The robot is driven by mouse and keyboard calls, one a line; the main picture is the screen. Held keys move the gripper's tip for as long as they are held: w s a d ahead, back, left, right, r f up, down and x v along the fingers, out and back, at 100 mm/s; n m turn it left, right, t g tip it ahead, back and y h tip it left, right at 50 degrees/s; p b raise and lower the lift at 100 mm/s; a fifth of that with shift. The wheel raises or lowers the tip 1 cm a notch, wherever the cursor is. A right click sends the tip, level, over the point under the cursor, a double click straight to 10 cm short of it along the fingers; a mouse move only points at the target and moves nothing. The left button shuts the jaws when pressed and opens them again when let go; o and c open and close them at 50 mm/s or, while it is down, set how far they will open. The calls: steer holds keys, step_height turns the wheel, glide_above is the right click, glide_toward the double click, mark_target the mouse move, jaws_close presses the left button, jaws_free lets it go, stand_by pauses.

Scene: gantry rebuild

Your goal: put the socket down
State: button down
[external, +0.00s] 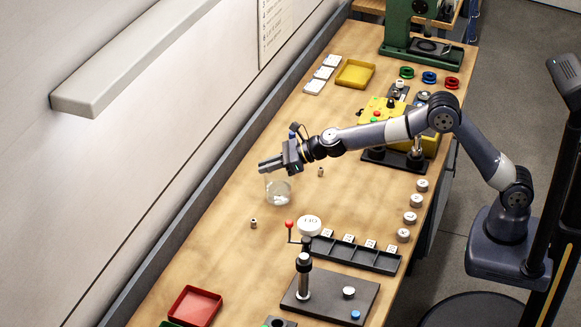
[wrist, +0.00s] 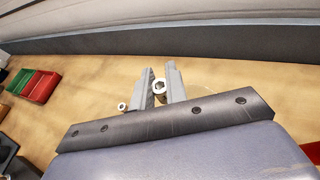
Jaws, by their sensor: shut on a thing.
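My gripper (external: 268,165) is over the wooden bench, with its two fingers closed on a small metal socket. In the wrist view the socket (wrist: 159,86) sits between the finger tips, its hexagonal hole facing the camera. In the external view the held socket cannot be made out. A clear glass jar (external: 278,193) stands just below my gripper; whether the fingers are above it or in front of it is hard to tell. Another small socket (external: 253,223) stands on the bench to the lower left, also in the wrist view (wrist: 122,106). A third small piece (external: 320,171) stands right of the jar.
A black compartment tray (external: 350,258), a round white-topped piece (external: 310,225) and a black stand with a red-knobbed lever (external: 330,300) are nearer the front. A red tray (external: 195,306) lies front left, a yellow tray (external: 355,73) at the back. The bench left of the jar is bare.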

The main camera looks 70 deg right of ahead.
steer(key=s+a+n+g+y, duration=0.2)
steer(key=a+n+y, duration=0.1)
steer(key=a, duration=0.8)
steer(key=n+g+y+p, duration=0.2)
steer(key=n+g+y, duration=0.1)
steer(key=n+g, duration=0.1)
glide_above(262, 262)
step_height(262, 262, down, 7)
steer(key=shift+r, duration=0.15)
steer(key=shift+f, duration=2.35)
steer(key=shift+f+b, duration=0.25)
steer(key=shift+b, duration=0.05)
steer(key=c, duration=1.4)
jaws_free()
steer(key=shift+r, duration=0.1)
steer(key=shift+r, duration=0.1)
